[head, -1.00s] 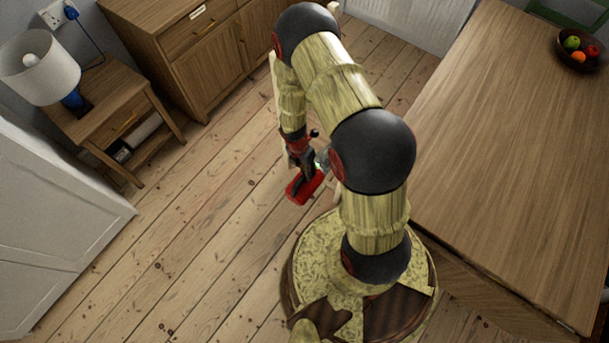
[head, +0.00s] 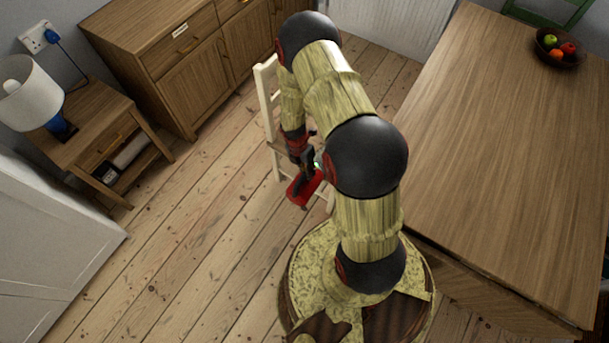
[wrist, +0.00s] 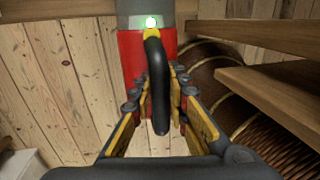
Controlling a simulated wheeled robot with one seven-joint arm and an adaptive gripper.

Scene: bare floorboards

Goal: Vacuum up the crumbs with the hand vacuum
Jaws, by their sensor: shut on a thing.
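The hand vacuum (head: 304,190) has a red body and hangs from my gripper (head: 308,163) above the floorboards, left of my arm in the head view. In the wrist view my gripper (wrist: 157,95) is shut around the black looped handle of the hand vacuum (wrist: 133,62). A green light glows on its grey part. No crumbs can be made out on the floor in either view; my arm and the vacuum hide part of it.
A cream chair (head: 267,95) stands just behind my arm. A wooden table (head: 480,160) with a fruit bowl (head: 556,60) fills the right. A sideboard (head: 160,90), a side table (head: 88,155) with a lamp (head: 30,95), and a white door (head: 50,240) line the left. Floor at centre left is clear.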

